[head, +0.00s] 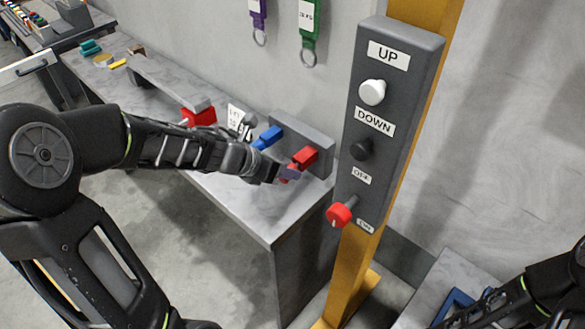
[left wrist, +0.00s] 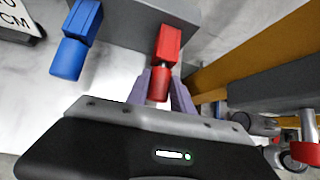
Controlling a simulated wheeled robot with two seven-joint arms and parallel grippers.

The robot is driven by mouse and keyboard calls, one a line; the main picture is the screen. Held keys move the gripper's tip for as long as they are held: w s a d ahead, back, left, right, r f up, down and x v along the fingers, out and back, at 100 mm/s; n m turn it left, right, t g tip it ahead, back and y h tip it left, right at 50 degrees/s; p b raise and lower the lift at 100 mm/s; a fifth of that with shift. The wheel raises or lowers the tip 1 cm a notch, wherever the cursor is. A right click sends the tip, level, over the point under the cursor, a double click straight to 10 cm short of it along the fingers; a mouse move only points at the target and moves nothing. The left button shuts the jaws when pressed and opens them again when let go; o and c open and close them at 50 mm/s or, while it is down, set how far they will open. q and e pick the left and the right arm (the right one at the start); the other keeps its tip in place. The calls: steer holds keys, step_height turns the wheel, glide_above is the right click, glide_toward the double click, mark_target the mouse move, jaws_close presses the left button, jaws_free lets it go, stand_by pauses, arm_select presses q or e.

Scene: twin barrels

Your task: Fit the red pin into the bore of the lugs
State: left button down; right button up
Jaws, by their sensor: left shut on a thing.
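A grey block (head: 313,142) stands upright at the near end of the bench. On it are a red piece (head: 305,156) and a blue piece (head: 267,137). In the left wrist view each shows as a box-shaped part with a round barrel, the red barrel (left wrist: 160,80) and the blue barrel (left wrist: 68,58). My left gripper (head: 290,173) is shut on the red barrel, one finger on each side. Its tip is partly hidden by the gripper. Another red piece (head: 199,116) lies farther back on the bench. I cannot make out the bore of the lugs.
A control panel (head: 392,90) with white, black and red knobs hangs on a yellow post (head: 352,285) right of the bench (head: 235,205). A grey rail (head: 170,82) lies farther back. My right arm is at the lower right, near a blue object (head: 455,303).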

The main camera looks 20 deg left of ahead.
arm_select(q)
steer(key=shift+s+a, duration=0.2)
steer(key=shift+s, duration=0.25)
stand_by(0.6)
steer(key=shift+s+a+f, duration=0.15)
steer(key=shift+s+a, duration=0.4)
steer(key=shift+s, duration=1.15)
steer(key=shift+s+a+f, duration=0.15)
steer(key=shift+s+a, duration=0.45)
steer(key=shift+s, duration=1.05)
steer(key=shift+s+a+f, duration=0.15)
steer(key=shift+s+a, duration=0.4)
steer(key=shift+s, duration=1.15)
